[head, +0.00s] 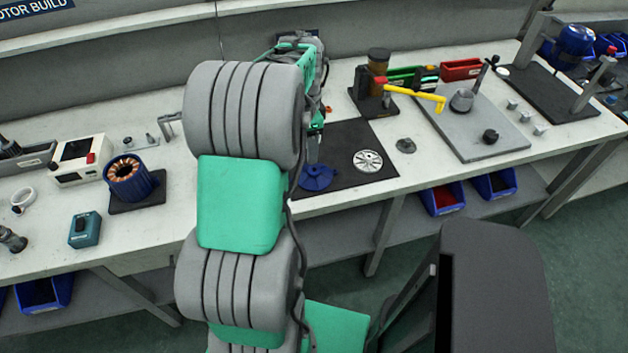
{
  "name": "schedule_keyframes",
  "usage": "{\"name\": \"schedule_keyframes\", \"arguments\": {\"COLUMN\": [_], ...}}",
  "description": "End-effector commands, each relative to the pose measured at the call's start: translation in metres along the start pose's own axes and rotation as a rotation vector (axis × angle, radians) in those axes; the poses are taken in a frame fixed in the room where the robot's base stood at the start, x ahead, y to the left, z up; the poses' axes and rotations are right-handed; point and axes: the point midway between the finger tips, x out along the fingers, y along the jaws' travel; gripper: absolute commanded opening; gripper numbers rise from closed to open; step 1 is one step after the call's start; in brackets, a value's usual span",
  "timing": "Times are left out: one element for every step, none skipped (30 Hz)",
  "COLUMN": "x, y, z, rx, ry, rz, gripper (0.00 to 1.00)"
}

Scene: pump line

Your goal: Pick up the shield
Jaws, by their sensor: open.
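A blue, round, flanged part (318,177), which looks like the shield, lies on the black mat (345,136) near the front edge of the bench. My gripper (312,148) is just above and behind it in the head view, pointing down. It is open, and my arm hides much of it. I see nothing held in it. I cannot tell whether its fingertips touch the blue part.
A pale slotted disc (367,160) lies right of the blue part on the mat. A small grey round part (405,145) sits farther right. A copper-wound blue stator (129,179) is left.

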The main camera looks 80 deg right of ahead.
Motion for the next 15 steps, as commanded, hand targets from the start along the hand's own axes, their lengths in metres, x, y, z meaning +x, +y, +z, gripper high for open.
{"name": "schedule_keyframes", "arguments": {"x": [0.007, 0.009, 0.013, 0.017, 0.02, 0.026, 0.03, 0.034, 0.039, 0.043, 0.048, 0.056, 0.062, 0.068, 0.074], "y": [0.004, 0.005, 0.006, 0.006, 0.006, 0.006, 0.007, 0.007, 0.007, 0.007, 0.008, 0.009, 0.009, 0.009, 0.009], "z": [-0.014, -0.018, -0.02, -0.021, -0.021, -0.02, -0.019, -0.019, -0.019, -0.019, -0.018, -0.018, -0.018, -0.018, -0.018], "rx": [0.05, 0.067, 0.079, 0.082, 0.082, 0.08, 0.08, 0.079, 0.079, 0.078, 0.078, 0.078, 0.078, 0.077, 0.077], "ry": [-0.003, -0.004, -0.005, -0.005, -0.005, -0.006, -0.006, -0.006, -0.005, -0.005, -0.006, -0.006, -0.006, -0.005, -0.005], "rz": [0.006, 0.008, 0.01, 0.01, 0.01, 0.011, 0.011, 0.011, 0.011, 0.01, 0.011, 0.012, 0.012, 0.01, 0.009], "gripper": [0.64, 0.64, 0.64, 0.64, 0.64, 0.64, 0.64, 0.64, 0.64, 0.64, 0.64, 0.64, 0.64, 0.64, 0.64]}}
